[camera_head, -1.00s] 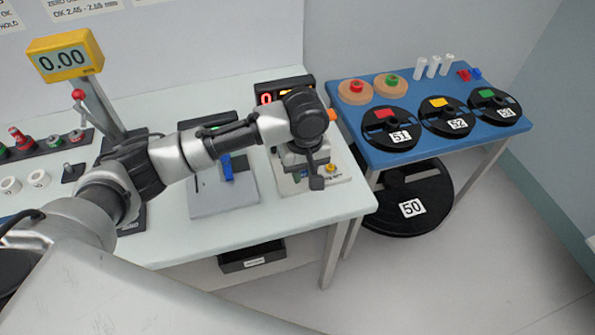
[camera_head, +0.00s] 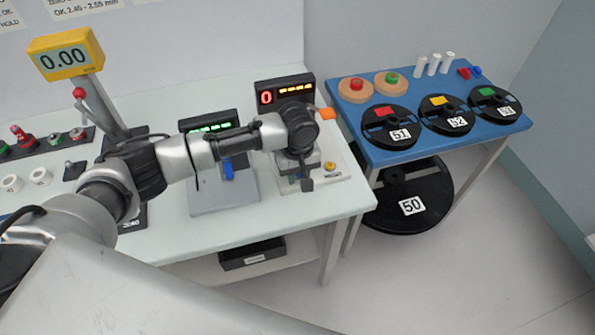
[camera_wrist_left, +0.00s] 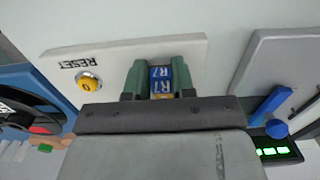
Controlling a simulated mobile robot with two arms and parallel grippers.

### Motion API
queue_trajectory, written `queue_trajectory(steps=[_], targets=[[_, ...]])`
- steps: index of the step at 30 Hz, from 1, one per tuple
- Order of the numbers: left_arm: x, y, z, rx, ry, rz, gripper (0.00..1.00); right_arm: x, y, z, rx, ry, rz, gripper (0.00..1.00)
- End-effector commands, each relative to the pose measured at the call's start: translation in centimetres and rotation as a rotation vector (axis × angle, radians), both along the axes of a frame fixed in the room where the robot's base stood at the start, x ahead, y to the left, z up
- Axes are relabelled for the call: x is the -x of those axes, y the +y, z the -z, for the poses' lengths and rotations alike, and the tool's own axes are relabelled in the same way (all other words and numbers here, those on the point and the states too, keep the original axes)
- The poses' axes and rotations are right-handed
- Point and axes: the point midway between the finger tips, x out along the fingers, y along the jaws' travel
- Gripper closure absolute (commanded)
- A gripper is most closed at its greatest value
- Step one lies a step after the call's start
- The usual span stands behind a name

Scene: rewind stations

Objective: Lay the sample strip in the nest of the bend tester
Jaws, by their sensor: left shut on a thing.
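My left gripper (camera_head: 297,168) is over the bend tester's cream base plate (camera_head: 342,177). In the left wrist view its two green fingers (camera_wrist_left: 161,82) are shut on the sample strip (camera_wrist_left: 160,73), which has a blue end marked R7. The base plate (camera_wrist_left: 105,58) lies behind the fingers, with the yellow RESET button (camera_wrist_left: 89,82) to their left. The nest is hidden, and I cannot tell whether the strip touches it. The tester's display (camera_head: 285,92) shows a red 0 and orange dashes. My right gripper is not in view.
A grey plate with a blue lever (camera_head: 228,168) and a green-lit display (camera_head: 208,122) stands just left of the tester. A yellow gauge (camera_head: 66,54) reads 0.00. A blue table (camera_head: 400,156) with spools stands to the right.

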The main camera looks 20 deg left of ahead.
Motion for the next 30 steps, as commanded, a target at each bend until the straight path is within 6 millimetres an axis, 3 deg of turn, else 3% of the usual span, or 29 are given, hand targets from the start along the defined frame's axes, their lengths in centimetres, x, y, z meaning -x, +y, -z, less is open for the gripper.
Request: queue_trajectory(steps=[1,6,17,30], targets=[[0.0,0.0,0.1,0.0,0.0,0.0,0.73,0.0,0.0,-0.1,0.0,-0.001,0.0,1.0],[0.0,0.0,0.1,0.0,0.0,0.0,0.5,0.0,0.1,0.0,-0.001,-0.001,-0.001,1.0],[0.0,0.0,-0.7,-0.001,-0.001,0.001,0.5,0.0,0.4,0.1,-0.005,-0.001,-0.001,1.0],[-0.1,0.0,-9.4,0.002,-0.003,0.001,0.5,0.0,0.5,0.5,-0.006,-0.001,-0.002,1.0]])
